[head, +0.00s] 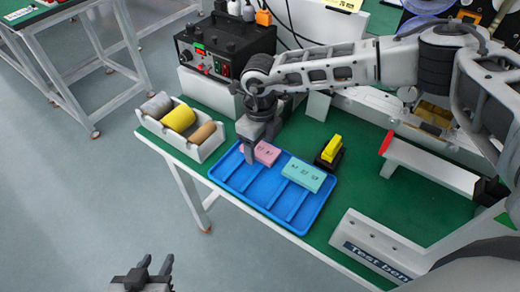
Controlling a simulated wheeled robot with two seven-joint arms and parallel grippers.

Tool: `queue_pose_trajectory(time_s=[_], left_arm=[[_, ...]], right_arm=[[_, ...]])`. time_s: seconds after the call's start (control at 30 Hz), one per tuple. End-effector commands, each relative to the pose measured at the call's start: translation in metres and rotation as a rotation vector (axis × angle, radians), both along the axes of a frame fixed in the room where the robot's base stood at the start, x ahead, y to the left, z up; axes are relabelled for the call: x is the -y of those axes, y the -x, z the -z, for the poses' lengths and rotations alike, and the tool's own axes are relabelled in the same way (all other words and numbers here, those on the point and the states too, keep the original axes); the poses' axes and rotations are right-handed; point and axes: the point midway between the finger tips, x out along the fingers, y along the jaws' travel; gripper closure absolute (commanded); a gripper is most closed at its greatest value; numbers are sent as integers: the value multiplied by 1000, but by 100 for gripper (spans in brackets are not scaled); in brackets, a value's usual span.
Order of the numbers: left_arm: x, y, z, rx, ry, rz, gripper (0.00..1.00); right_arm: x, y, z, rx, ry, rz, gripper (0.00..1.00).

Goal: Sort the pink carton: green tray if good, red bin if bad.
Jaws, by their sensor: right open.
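The pink carton (266,153) lies in the far-left part of a blue divided tray (243,184) on the green-topped bench. A mint-green carton (304,173) lies in the same tray, to its right. My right gripper (250,152) points down at the left end of the pink carton, with its jaws open. It hides part of the carton, and I cannot tell whether it touches it. My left gripper (151,268) is open and empty at the bottom left, over the floor. I cannot make out a green tray or red bin here.
A white box of rolls (205,147) stands left of the blue tray. A black instrument box (225,50) is behind. A yellow block on a black base (329,153) stands right of the tray. A white red-ended rail (430,167) and a sign (375,257) are further right.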

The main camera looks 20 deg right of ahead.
Motion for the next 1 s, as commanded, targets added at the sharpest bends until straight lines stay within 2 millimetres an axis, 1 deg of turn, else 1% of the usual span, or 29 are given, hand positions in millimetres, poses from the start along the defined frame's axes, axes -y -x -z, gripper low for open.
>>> queue_pose_trajectory(time_s=[0.07, 0.17, 0.2, 0.47, 1.0], left_arm=[[0, -1, -1, 2, 0, 1, 64], [0, -2, -1, 5, 0, 0, 64], [0, -3, -2, 6, -1, 0, 64], [0, -4, -4, 9, 0, 0, 64], [0, -4, -26, 7, 0, -1, 64]], right_arm=[[0, 0, 0, 0, 0, 0, 36], [0, 0, 0, 0, 0, 0, 61], [0, 0, 0, 0, 0, 0, 66], [0, 0, -3, 0, 0, 1, 66], [0, 0, -35, 0, 0, 1, 66]])
